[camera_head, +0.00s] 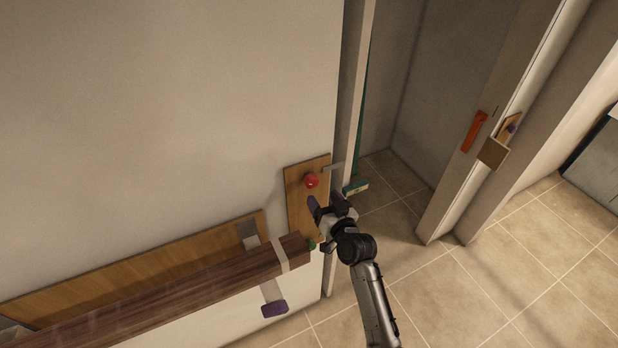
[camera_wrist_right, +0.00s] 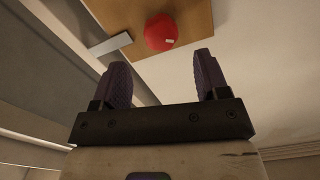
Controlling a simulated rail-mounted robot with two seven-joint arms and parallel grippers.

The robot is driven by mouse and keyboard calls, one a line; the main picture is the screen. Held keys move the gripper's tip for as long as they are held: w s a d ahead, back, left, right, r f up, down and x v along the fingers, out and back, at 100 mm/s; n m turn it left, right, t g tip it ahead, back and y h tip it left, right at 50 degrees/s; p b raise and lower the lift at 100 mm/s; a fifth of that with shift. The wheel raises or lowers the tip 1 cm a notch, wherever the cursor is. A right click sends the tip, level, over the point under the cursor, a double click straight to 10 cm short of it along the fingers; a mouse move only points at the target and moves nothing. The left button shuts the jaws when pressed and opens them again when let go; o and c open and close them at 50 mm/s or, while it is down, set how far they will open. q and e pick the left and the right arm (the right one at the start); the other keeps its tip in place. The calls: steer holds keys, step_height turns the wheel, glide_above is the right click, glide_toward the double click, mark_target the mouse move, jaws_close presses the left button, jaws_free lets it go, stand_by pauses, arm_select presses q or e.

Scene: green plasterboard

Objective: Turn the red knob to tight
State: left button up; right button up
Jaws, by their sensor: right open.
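The red knob (camera_head: 311,181) is round and sits on a wooden plate (camera_head: 294,207) fixed to the pale wall. In the right wrist view the red knob (camera_wrist_right: 161,32) lies beyond the fingertips, with a small pale mark on its lower right. My right gripper (camera_head: 326,200) is open and empty, just below and to the right of the knob in the head view. Its two dark ridged fingers also show in the right wrist view (camera_wrist_right: 160,72), apart from each other and seemingly clear of the knob. My left gripper is not in view.
A grey metal lever (camera_head: 334,168) juts from the plate's right side. A dark wooden beam (camera_head: 180,293) runs along the wall at lower left. A doorway opens to the right, with an orange handle (camera_head: 474,132) on the far frame. The tiled floor (camera_head: 430,290) is clear.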

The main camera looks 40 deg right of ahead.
mark_target(313, 184)
steer(key=x, duration=0.8)
steer(key=shift+a, duration=0.1)
steer(key=shift+w+p, duration=0.3)
steer(key=shift+w, duration=0.25)
steer(key=shift+c, duration=0.3)
